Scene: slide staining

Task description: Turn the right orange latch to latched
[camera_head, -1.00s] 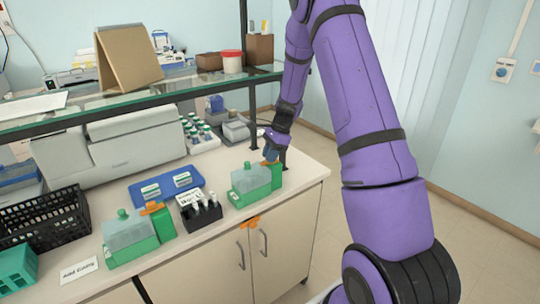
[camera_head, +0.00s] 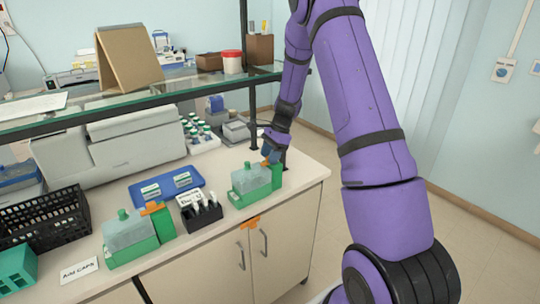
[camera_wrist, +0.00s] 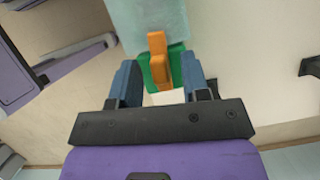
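The right orange latch (camera_wrist: 158,62) is on the green base (camera_wrist: 176,54) of the right staining unit, seen close up in the wrist view. In the head view that unit (camera_head: 252,181) stands near the right end of the counter, and only a little of its latch (camera_head: 271,158) shows beside my gripper. My gripper (camera_wrist: 168,88) is open, with blue fingers on either side of the latch and a visible gap to each.
A black vial rack (camera_head: 202,214) and a blue tray (camera_head: 166,188) lie between and behind the units. A black basket (camera_head: 45,225) is at the left. A glass shelf (camera_head: 150,92) spans above the counter. An orange cabinet catch (camera_head: 250,222) is on the doors below.

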